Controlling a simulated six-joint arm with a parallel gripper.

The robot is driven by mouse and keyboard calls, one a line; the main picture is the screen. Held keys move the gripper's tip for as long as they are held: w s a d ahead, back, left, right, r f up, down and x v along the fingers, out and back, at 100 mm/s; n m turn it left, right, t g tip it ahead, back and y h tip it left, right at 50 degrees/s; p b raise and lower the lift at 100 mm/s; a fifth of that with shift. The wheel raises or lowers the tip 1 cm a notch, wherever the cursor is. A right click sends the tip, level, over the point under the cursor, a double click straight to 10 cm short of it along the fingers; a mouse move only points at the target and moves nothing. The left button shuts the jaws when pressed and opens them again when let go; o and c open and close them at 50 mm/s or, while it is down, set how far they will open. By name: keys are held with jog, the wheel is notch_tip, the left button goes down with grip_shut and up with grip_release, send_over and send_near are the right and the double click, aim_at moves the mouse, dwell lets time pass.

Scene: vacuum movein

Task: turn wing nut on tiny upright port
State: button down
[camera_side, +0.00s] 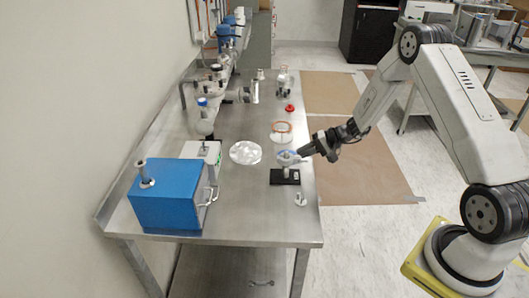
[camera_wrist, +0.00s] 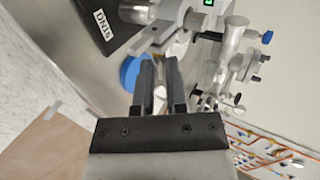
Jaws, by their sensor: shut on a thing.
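The tiny upright port (camera_side: 286,172) stands on a black base (camera_side: 285,180) near the table's right edge. In the wrist view, the base (camera_wrist: 98,18) carries a DN16 label, and grey metal fittings of the port (camera_wrist: 172,10) show beside it. My gripper (camera_side: 303,152) reaches in from the right at the port's top. In the wrist view, its two dark fingers (camera_wrist: 159,72) are close together, shut on the wing nut, a small pale metal piece (camera_wrist: 159,94) largely hidden between them. A blue round part (camera_wrist: 130,72) is partly hidden behind the fingers.
A blue box-shaped unit (camera_side: 168,192) stands at the front left. A small metal part (camera_side: 300,199) stands near the right edge.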

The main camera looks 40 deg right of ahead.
jog(key=shift+w+a+r+g+h, duration=0.1)
jog(key=shift+a+r+g+h, duration=0.05)
jog(key=shift+g+h, duration=0.45)
jog(key=shift+w+a+r+g+h, duration=0.1)
jog(key=shift+g+h, duration=0.4)
jog(key=shift+g, duration=0.1)
jog(key=shift+a+r+g+h, duration=0.1)
jog(key=shift+a+g+h, duration=0.15)
jog(key=shift+g+h, duration=0.85)
jog(key=shift+w+g+h, duration=0.15)
jog(key=shift+g+h, duration=0.25)
dwell(0.9)
jog(key=c, duration=0.7)
grip_release()
jog(key=shift+r, duration=0.1)
jog(key=shift+o, duration=0.2)
jog(key=shift+w, duration=0.1)
jog(key=shift+s+d+f+t+y, duration=0.1)
jog(key=shift+s+d+t+y, duration=0.05)
jog(key=shift+t+y, duration=0.4)
jog(key=shift+s+d+f+t+y, duration=0.1)
jog(key=shift+s+t+y, duration=0.05)
jog(key=shift+t+y, duration=0.4)
